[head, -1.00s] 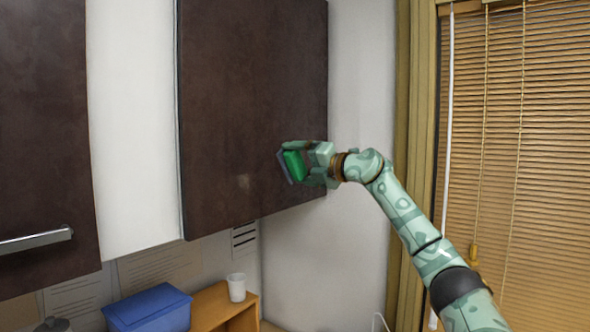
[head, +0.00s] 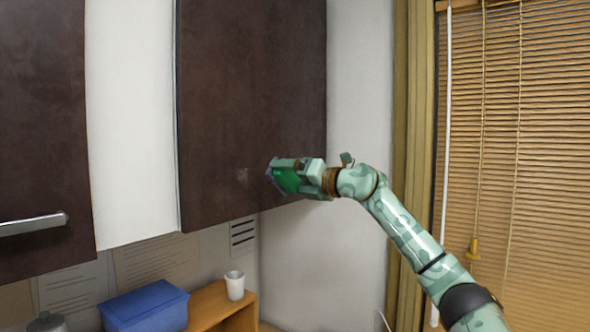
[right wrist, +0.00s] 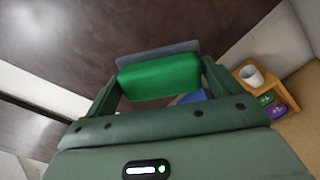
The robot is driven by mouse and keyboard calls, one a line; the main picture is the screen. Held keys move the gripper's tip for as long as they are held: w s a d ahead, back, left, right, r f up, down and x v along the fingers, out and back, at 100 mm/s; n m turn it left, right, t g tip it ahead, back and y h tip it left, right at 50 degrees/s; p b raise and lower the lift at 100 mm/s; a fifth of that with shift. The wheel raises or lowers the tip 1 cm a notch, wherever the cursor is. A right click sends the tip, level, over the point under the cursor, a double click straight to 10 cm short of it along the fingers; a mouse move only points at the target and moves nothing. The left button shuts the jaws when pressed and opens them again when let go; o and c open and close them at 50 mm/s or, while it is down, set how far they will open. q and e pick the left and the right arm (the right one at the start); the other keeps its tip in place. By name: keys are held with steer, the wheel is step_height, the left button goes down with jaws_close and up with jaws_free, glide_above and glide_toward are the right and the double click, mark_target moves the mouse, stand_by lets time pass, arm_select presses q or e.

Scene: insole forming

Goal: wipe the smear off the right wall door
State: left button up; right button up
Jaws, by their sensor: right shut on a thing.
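The right wall door (head: 250,90) is dark brown and hangs shut at the upper middle of the head view. A small, faint pale smear (head: 242,175) shows low on it. My right gripper (head: 284,176) is shut on a green sponge (head: 288,180), just right of the smear near the door's lower right part. In the right wrist view the sponge (right wrist: 160,77) sits between the fingers, its grey pad (right wrist: 158,53) towards the door. I cannot tell whether the pad touches the door. My left gripper is out of view.
Another dark door (head: 45,120) with a metal handle (head: 32,224) is at the left. Below stand a blue box (head: 146,308), a white cup (head: 235,285) and a wooden shelf (head: 208,303). A window blind (head: 525,150) covers the right side.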

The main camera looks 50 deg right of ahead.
mark_target(234, 178)
steer(key=s+a+n+b, duration=0.1)
steer(key=a+n, duration=0.4)
steer(key=a, duration=0.4)
arm_select(q)
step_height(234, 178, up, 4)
steer(key=p, duration=0.5)
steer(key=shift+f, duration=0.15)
arm_select(e)
steer(key=shift+n, duration=0.3)
steer(key=w, duration=0.6)
steer(key=shift+d, duration=0.15)
steer(key=shift+f, duration=0.1)
arm_select(q)
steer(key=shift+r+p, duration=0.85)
steer(key=shift+p, duration=0.25)
arm_select(e)
steer(key=shift+w, duration=0.9)
